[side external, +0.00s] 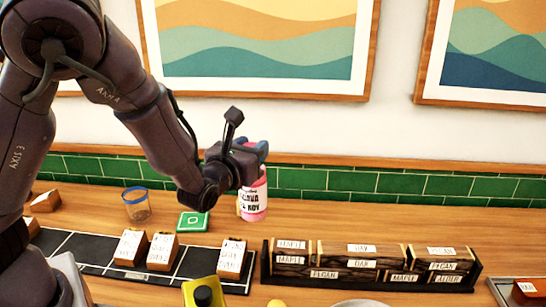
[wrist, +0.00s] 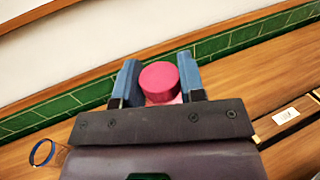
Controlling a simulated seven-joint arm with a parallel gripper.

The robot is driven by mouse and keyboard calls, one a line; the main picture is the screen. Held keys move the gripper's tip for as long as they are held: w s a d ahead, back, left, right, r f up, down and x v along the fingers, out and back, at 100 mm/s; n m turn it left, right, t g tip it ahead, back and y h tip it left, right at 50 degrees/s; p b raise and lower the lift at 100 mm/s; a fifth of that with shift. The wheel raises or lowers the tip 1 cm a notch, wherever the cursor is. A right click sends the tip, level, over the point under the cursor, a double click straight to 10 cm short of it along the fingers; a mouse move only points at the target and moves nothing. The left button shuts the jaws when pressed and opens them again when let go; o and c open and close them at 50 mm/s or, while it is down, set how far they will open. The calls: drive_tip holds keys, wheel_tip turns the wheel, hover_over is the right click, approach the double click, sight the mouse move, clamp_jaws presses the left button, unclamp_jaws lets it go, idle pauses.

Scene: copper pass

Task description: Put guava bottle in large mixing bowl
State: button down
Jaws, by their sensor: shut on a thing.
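The guava bottle (side external: 253,199) is pink with a white label printed in dark letters. My gripper (side external: 262,150) is shut on its upper part and holds it upright, over the back of the counter near the green tile strip. Whether its base touches the counter is hard to tell. In the wrist view the bottle's round pink cap (wrist: 160,82) sits between the two blue fingers of my gripper (wrist: 160,84). A pale round rim (side external: 358,303), possibly the large mixing bowl, shows at the bottom edge of the side view, mostly cut off.
Labelled wooden blocks (side external: 363,249) fill a dark rack right of centre. A black tray (side external: 90,250) with several labelled blocks lies at left. A blue-rimmed glass (side external: 137,207) and a green box (side external: 193,222) stand left of the bottle. A dark-capped yellow bottle (side external: 204,292) is in front.

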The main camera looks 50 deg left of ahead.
drive_tip(key=shift+s+r, duration=0.2)
drive_tip(key=shift+s, duration=0.15)
drive_tip(key=shift+d, duration=0.15)
drive_tip(key=s+d+m+t+h, duration=0.1)
drive_tip(key=s+d+m+h, duration=0.4)
drive_tip(key=d, duration=0.8)
drive_tip(key=s+d+m+t+h, duration=0.1)
drive_tip(key=s+d+m+h, duration=0.1)
drive_tip(key=s+d+h, duration=0.8)
drive_tip(key=w+d+f+y, duration=0.4)
drive_tip(key=w+d+f, duration=0.7)
drive_tip(key=w+f, duration=0.1)
drive_tip(key=shift+w, duration=0.75)
drive_tip(key=shift+f, duration=0.1)
